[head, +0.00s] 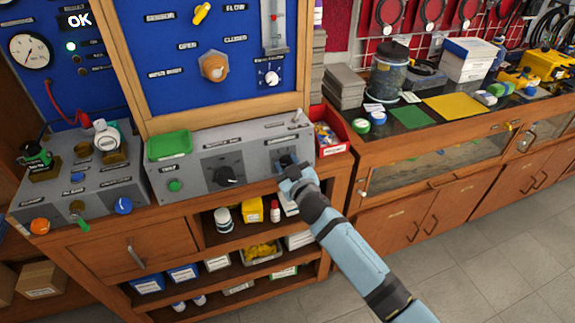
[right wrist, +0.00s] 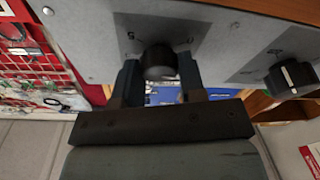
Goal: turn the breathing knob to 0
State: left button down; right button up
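A grey sloped control panel (head: 195,165) carries two black knobs. My right gripper (head: 287,167) is at the right-hand knob and mostly covers it in the head view. In the right wrist view this black knob (right wrist: 160,62) sits between the two fingertips of my right gripper (right wrist: 161,70). The fingers lie close against its two sides, with no clear gap. The other black knob (head: 226,175) is free, and its pale pointer line shows in the right wrist view (right wrist: 292,77). The panel labels are too small to read, and the held knob's pointer is hidden. My left gripper is out of view.
A green tray (head: 169,144) and a green button (head: 175,185) are at the panel's left. A red bin (head: 333,148) stands close on its right. A blue board (head: 180,60) rises behind. Open shelves with bottles and boxes lie below, and grey floor (head: 475,260) is clear at right.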

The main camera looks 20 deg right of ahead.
jog(key=shift+c, duration=1.4)
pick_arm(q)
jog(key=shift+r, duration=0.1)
pick_arm(e)
jog(key=shift+n, duration=0.3)
jog(key=shift+r+n+p, duration=0.15)
jog(key=shift+n+p, duration=0.45)
jog(key=shift+p, duration=0.05)
jog(key=n+y+p, duration=0.1)
jog(key=n+p, duration=0.1)
jog(key=n, duration=0.1)
jog(key=shift+r+n+g+p, duration=0.1)
jog(key=shift+n+g+p, duration=0.2)
jog(key=shift+n+g, duration=0.1)
jog(key=n+p, duration=0.2)
jog(key=shift+n+y, duration=0.3)
jog(key=shift+y, duration=0.1)
pick_arm(q)
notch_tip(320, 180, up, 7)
jog(key=p, duration=0.2)
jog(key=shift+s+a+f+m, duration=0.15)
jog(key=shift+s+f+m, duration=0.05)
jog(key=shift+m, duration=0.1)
pick_arm(e)
jog(key=shift+f+n+g, duration=0.2)
jog(key=shift+n+g, duration=0.3)
jog(key=shift+n, duration=1.1)
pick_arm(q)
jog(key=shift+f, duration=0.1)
